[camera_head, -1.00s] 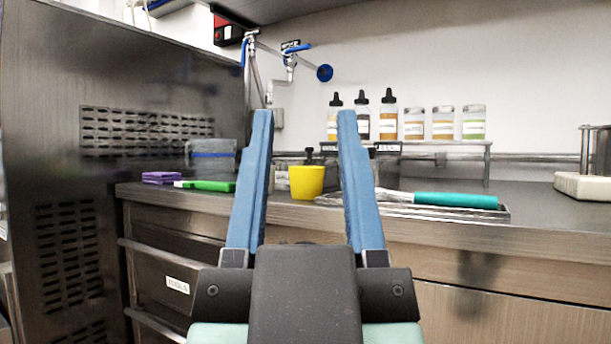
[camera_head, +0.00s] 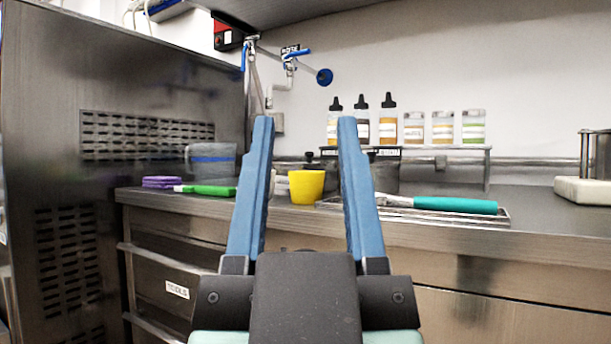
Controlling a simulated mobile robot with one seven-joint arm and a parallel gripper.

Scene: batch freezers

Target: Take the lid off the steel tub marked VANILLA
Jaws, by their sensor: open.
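My gripper (camera_head: 305,122) is open and empty. Its two blue fingers point up and away in front of the counter. Between the fingers, at the back of the counter, a black knob (camera_head: 309,156) tops a low container, mostly hidden behind a yellow cup (camera_head: 306,187). Just right of the right finger, a dark metal tub (camera_head: 385,176) stands under the small shelf, partly covered by that finger. I cannot read VANILLA on either container, and no lid can be clearly made out on the right one.
A tray (camera_head: 490,214) with a teal-handled tool lies at the counter's front. Purple sponges (camera_head: 161,182), a green-handled brush (camera_head: 214,190) and a blue-banded jug (camera_head: 210,158) are left. Bottles and jars stand on the shelf (camera_head: 440,147). A white block (camera_head: 583,190) is far right.

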